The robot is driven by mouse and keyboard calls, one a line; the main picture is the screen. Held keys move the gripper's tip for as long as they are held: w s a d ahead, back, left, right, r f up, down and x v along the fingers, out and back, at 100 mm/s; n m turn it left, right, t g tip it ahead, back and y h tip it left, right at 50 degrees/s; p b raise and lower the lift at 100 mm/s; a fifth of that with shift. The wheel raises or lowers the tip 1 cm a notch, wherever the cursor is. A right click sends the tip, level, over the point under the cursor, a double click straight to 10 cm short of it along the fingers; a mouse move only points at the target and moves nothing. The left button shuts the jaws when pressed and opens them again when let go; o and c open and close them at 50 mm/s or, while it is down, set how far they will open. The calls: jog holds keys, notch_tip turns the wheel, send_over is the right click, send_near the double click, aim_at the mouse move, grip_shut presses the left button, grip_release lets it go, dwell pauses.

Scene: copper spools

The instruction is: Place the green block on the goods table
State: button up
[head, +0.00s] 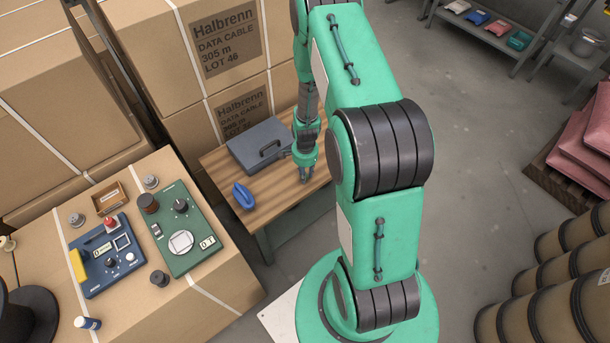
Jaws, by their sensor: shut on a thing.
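My gripper (306,176) points down over the right part of a small wooden table (279,196), likely the goods table. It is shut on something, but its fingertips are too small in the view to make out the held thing. I cannot pick out a separate green block; the green around my wrist blends with my arm's colour. I cannot tell whether the held thing touches the tabletop. A grey case with a handle (258,146) and a blue curved object (243,195) lie on the table, left of my gripper.
Tall cartons (215,50) stand behind the table. A carton at the left bears a green instrument panel (170,247) and a blue control box (100,270). Brown drums (520,325) and pink sacks (585,145) stand right. A shelf (490,38) is far back. Open floor lies between.

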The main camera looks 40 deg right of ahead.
jog(key=shift+f, duration=0.1)
jog(key=o, duration=0.9)
notch_tip(320, 180, up, 12)
jog(key=shift+r+p, duration=0.15)
jog(key=shift+p, duration=1.05)
